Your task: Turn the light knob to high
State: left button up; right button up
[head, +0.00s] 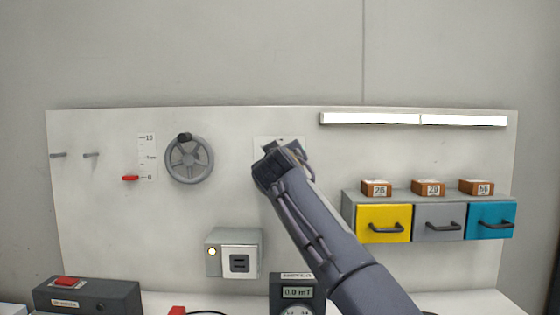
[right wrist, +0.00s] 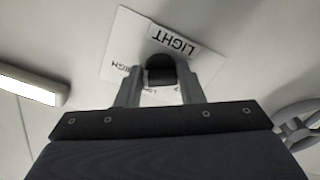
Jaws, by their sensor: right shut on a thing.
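The light knob (right wrist: 160,72) is a dark knob on a white wall plate (right wrist: 126,28) labelled LIGHT, with a partly covered HIGH mark. In the right wrist view both fingers of my right gripper (right wrist: 160,84) are closed on the knob's sides. In the head view my right gripper (head: 278,160) reaches the board and hides the knob and most of the plate (head: 296,143). The knob's exact pointing direction is hidden. The light tube (head: 412,119) at the upper right of the board looks bright white. My left gripper is not in view.
A handwheel (head: 189,159) and a red slider (head: 130,178) are left of the plate. A grey switch box (head: 233,252) sits below. Yellow, grey and teal drawers (head: 384,222) with numbered blocks on top stand to the right. A meter (head: 297,291) stands below my right forearm.

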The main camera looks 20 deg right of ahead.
jog(key=shift+f, duration=0.15)
dwell(0.3)
jog(key=o, duration=0.9)
jog(key=shift+o, duration=0.2)
jog(key=b+v, duration=0.3)
jog(key=v, duration=0.4)
jog(key=shift+s+b, duration=0.35)
jog(key=shift+s, duration=0.05)
jog(key=shift+a, duration=0.15)
